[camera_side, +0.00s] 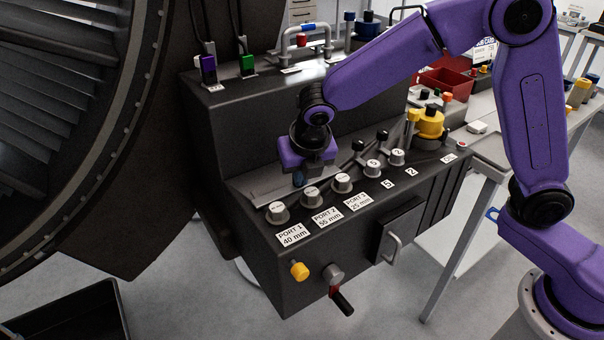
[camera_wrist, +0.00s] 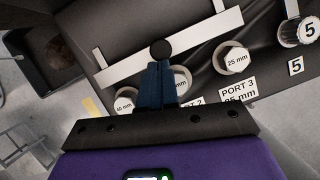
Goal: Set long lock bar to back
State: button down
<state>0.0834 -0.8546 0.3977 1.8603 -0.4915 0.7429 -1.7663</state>
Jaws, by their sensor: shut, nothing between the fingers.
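The long lock bar (camera_wrist: 120,72) is a pale grey strip with a round black knob (camera_wrist: 160,48) near its middle. In the wrist view it runs slantwise just behind the row of port caps. A short pale strip leads back from it near each end. In the side view the bar (camera_side: 270,196) is partly hidden by my gripper. My gripper (camera_wrist: 157,66) is shut and empty, with its blue fingertips at the front side of the knob. I cannot tell whether they touch it. In the side view my gripper (camera_side: 298,180) points down behind the caps.
Grey port caps stand close in front of the bar, including the 25 mm cap (camera_wrist: 234,58) and the PORT 1 cap (camera_side: 277,212). A yellow part (camera_side: 430,123) and several black-topped levers stand to the right. The console's raised back wall (camera_side: 250,125) rises behind.

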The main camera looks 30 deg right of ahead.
jog(key=s, duration=0.1)
jog(key=s+a, duration=0.1)
jog(key=s+r, duration=0.1)
jog(key=s, duration=0.1)
jog(key=shift+s+a, duration=0.1)
jog(key=shift+a, duration=0.05)
jog(key=d+v, duration=0.1)
jog(key=v, duration=0.8)
jog(key=shift+a, duration=0.4)
jog(key=s+d+f+m+g, duration=0.2)
jog(key=s+d+f+m, duration=0.1)
jog(key=s+d+m, duration=0.6)
jog(key=s+d+f+m+g+y, duration=0.1)
jog(key=s+d+f+m+g, duration=0.1)
jog(key=s+d+m, duration=0.8)
jog(key=s+f+m, duration=0.1)
jog(key=s, duration=0.2)
jog(key=shift+s+f+y, duration=0.3)
jog(key=shift+s+f, duration=0.05)
